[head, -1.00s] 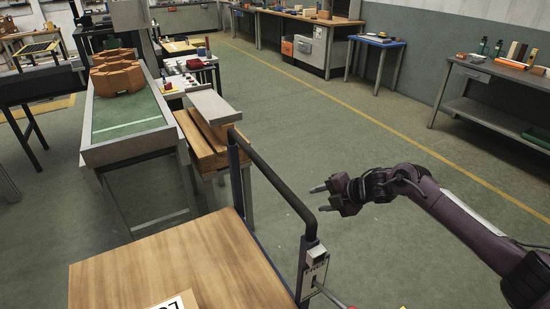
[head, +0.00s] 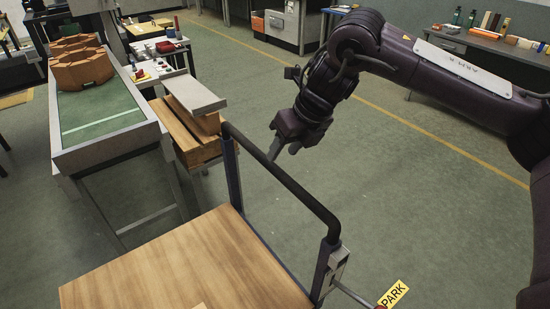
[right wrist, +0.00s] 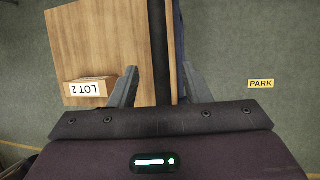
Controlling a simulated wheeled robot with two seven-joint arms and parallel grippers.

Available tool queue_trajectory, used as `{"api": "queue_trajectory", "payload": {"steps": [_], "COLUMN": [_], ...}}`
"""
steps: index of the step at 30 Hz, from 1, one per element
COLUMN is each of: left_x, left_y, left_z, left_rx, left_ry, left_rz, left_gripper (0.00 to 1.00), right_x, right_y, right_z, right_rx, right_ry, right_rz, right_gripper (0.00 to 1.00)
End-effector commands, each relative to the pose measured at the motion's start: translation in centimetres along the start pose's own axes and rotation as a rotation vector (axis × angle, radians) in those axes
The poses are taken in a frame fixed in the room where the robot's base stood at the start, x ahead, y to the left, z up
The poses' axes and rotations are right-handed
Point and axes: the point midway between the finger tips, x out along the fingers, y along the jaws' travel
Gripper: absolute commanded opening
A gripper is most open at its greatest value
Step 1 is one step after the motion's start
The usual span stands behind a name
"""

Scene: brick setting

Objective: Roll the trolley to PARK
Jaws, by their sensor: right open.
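The trolley has a wooden deck (head: 190,265) and a dark push handle (head: 285,180) on a blue frame. In the right wrist view the handle (right wrist: 159,50) runs between my finger lines, beside the deck (right wrist: 95,35). My right gripper (head: 284,150) is open, pointing down close above the handle; I cannot tell whether the bar is within the fingers' depth. A box marked LOT 2 (right wrist: 88,88) is on the deck. A yellow PARK sign (head: 393,294) is right of the trolley, also in the right wrist view (right wrist: 261,83). My left gripper is out of view.
A green-topped conveyor (head: 105,105) with brown hexagonal pieces (head: 85,68) stands left of the trolley. A wooden stack with a grey slab (head: 195,95) stands just beyond the handle. Benches line the back. Green floor with a yellow line (head: 430,135) is open on the right.

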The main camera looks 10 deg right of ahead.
Motion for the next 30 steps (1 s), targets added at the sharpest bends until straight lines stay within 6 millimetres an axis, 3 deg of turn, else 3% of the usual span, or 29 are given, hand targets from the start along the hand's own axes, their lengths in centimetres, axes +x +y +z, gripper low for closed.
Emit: {"api": "queue_trajectory", "payload": {"steps": [9,20,30], "left_x": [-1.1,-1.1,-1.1], "left_y": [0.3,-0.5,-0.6], "left_z": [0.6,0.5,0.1], "left_rx": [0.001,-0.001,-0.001], "left_ry": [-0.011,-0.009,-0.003], "left_rz": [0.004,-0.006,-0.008], "left_gripper": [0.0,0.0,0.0], "right_x": [4.5,5.4,5.3], "right_y": [0.1,0.0,0.0], "right_z": [0.1,0.1,0.1], "right_rx": [0.002,0.003,0.004], "right_ry": [0.001,-0.001,-0.002], "right_rz": [0.001,0.001,0.0], "right_gripper": [0.43,0.43,0.01]}}
